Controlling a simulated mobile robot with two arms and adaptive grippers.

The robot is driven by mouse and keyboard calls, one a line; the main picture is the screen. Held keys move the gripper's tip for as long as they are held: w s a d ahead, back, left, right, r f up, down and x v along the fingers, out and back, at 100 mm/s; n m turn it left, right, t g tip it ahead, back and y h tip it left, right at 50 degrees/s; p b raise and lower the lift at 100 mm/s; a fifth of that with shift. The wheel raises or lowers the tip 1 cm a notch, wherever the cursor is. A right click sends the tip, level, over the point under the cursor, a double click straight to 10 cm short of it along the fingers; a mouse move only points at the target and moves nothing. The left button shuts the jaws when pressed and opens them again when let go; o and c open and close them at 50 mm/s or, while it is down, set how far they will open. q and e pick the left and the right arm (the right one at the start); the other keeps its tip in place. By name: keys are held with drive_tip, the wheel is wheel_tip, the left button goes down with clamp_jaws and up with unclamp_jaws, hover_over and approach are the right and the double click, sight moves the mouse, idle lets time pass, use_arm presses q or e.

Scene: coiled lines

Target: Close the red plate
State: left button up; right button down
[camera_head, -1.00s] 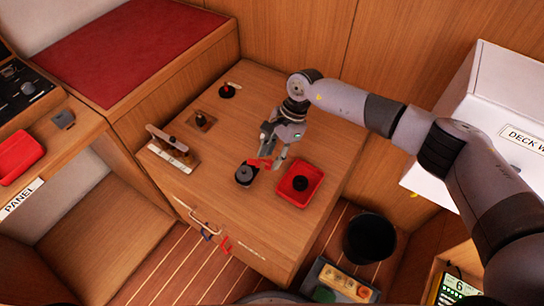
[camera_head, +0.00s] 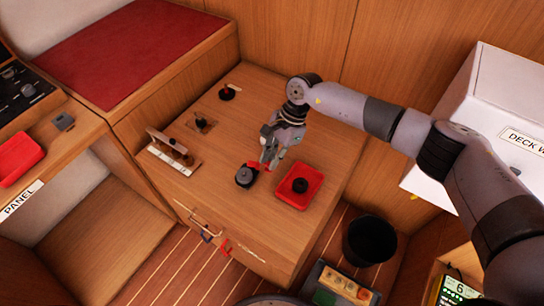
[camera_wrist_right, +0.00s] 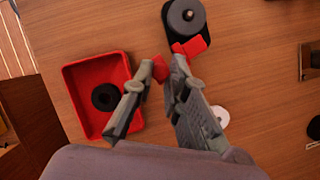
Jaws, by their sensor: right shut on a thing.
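The red plate (camera_wrist_right: 191,46) is a small red piece at the edge of a dark round-topped device (camera_wrist_right: 185,18) on the wooden counter. In the head view the device (camera_head: 245,176) stands left of the red tray. My right gripper (camera_head: 268,160) reaches down just to the right of the device, with its fingers drawn together. In the right wrist view its fingertips (camera_wrist_right: 164,66) are shut on the red plate, whose middle is partly hidden by a finger. My left gripper is in neither current view.
A red tray (camera_head: 313,178) holding a dark round piece (camera_head: 300,185) is close to the right gripper. A rack (camera_head: 174,158) and small fittings stand on the left of the counter (camera_head: 225,215). A black bin (camera_head: 368,240) is on the floor. The counter's front is mostly clear.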

drive_tip(key=shift+s, duration=0.1)
drive_tip(key=shift+s+m+t+p, duration=0.3)
drive_tip(key=shift+s+m+t, duration=0.15)
drive_tip(key=shift+m, duration=0.45)
drive_tip(key=s+a+m+t, duration=0.1)
drive_tip(key=m, duration=0.3)
drive_tip(key=s+a+m+t+b, duration=0.1)
drive_tip(key=a+m+t, duration=0.1)
drive_tip(key=m, duration=0.2)
drive_tip(key=s+a+m+t+b, duration=0.1)
drive_tip(key=s+a+m, duration=0.1)
drive_tip(key=m, duration=0.2)
drive_tip(key=shift+a+f+m+t+h, duration=0.15)
drive_tip(key=shift+a+m+t+h, duration=0.05)
drive_tip(key=shift+m+t+h, duration=0.1)
drive_tip(key=a+m+b, duration=0.1)
drive_tip(key=m+t+h+b, duration=0.1)
drive_tip(key=m, duration=0.1)
drive_tip(key=shift+a+b, duration=0.3)
drive_tip(key=shift+a, duration=0.1)
drive_tip(key=shift+w+a+m+h+b, duration=0.1)
drive_tip(key=shift+a+m+h+b, duration=0.25)
drive_tip(key=shift+m+b, duration=0.4)
drive_tip(key=shift+w+a+m+h+b, duration=0.1)
drive_tip(key=shift+a+m+h+b, duration=0.25)
drive_tip(key=shift+m, duration=0.7)
